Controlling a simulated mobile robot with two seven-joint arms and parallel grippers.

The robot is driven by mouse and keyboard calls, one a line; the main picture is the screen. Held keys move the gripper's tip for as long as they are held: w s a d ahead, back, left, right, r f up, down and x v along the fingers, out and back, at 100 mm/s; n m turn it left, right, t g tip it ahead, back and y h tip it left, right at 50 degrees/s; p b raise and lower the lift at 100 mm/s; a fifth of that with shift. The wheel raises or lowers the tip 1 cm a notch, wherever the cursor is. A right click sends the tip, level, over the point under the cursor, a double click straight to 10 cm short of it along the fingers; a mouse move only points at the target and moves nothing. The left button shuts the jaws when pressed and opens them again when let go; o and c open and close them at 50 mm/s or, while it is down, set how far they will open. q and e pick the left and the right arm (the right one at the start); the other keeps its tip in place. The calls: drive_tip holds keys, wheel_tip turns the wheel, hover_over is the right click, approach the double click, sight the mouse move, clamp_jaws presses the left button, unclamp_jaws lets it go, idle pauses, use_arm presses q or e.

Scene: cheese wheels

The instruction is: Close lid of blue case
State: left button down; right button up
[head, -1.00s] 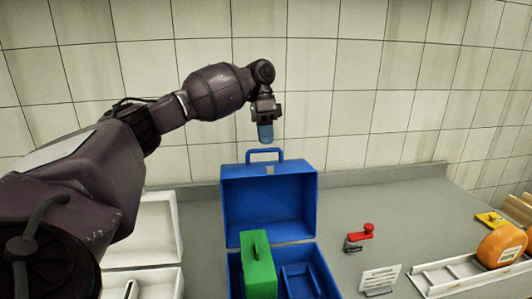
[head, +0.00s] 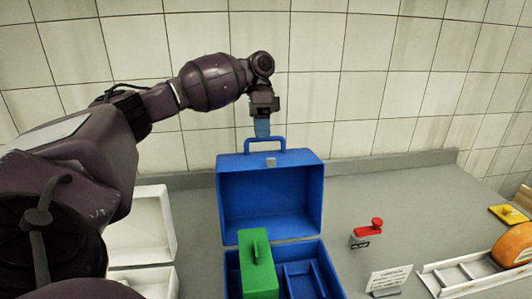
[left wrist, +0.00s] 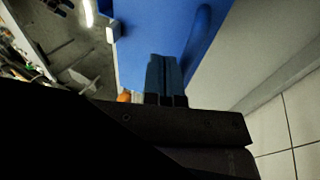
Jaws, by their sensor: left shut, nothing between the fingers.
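The blue case (head: 226,262) stands on the counter with its lid (head: 270,197) raised upright and its handle (head: 265,142) on top. A green block-like thing (head: 259,268) with a handle sits inside the case, at left. My left gripper (head: 262,129) is shut and empty, pointing down just above or behind the lid's handle; I cannot tell whether it touches. In the left wrist view the shut fingers (left wrist: 166,78) lie in front of the blue lid (left wrist: 145,30). My right gripper is not in view.
A white open case (head: 143,228) stands left of the blue case. A tiled wall (head: 400,70) rises behind the counter.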

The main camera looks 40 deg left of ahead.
sight(266, 164)
use_arm(q)
drive_tip(key=x, duration=0.4)
drive_tip(key=shift+s+d+f, duration=0.1)
drive_tip(key=shift+s+f, duration=0.05)
drive_tip(key=shift+f, duration=0.15)
drive_tip(key=shift+s+d+r+p, duration=0.25)
drive_tip(key=shift+s+d, duration=0.15)
drive_tip(key=shift+d, duration=0.15)
drive_tip(key=shift+s+d+r+p, duration=0.1)
drive_tip(key=shift+s+d+p, duration=0.15)
drive_tip(key=shift+s+d, duration=0.5)
drive_tip(key=shift+d, duration=0.2)
drive_tip(key=shift+s+r, duration=0.1)
